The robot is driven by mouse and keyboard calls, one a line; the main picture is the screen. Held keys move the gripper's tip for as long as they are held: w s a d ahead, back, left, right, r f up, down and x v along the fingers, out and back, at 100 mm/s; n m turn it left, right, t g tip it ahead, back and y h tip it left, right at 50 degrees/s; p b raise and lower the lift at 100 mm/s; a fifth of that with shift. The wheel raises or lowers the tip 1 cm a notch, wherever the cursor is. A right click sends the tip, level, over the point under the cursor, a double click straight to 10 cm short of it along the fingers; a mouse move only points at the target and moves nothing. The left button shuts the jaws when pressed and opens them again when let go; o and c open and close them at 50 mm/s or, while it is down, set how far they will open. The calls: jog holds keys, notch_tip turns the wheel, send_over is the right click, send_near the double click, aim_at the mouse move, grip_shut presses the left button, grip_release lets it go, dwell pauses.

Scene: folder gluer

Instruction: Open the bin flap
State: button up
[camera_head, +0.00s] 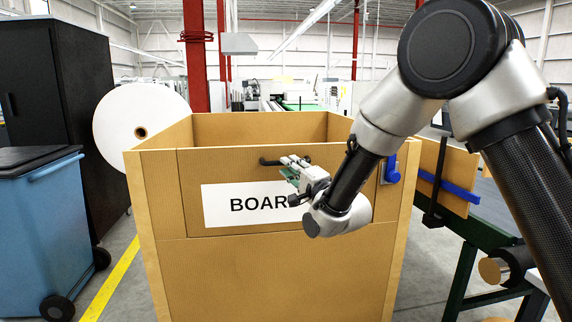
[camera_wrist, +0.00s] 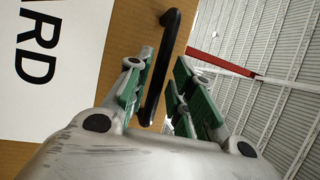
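The bin (camera_head: 265,275) is a tall tan box, open at the top. Its flap (camera_head: 225,165) is the upper front panel, flush with the front and bearing a white label (camera_head: 225,205) that partly reads "BOAR". A black bar handle (camera_head: 268,161) is near the flap's top edge. My gripper (camera_head: 290,168) is at the handle, in front of the flap. In the wrist view, the handle (camera_wrist: 165,65) lies between the green-padded fingers of my gripper (camera_wrist: 160,92), with gaps visible. A blue latch (camera_head: 392,170) is at the bin's right front edge.
A blue wheeled bin (camera_head: 40,220) and a dark cabinet (camera_head: 75,110) stand at left, with a white roll (camera_head: 140,110) behind. A green-framed table (camera_head: 468,245) with a board (camera_head: 450,175) stands close at right. Floor shows left, beside a yellow line (camera_head: 112,280).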

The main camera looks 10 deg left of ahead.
jog(key=shift+x, duration=1.55)
grip_shut()
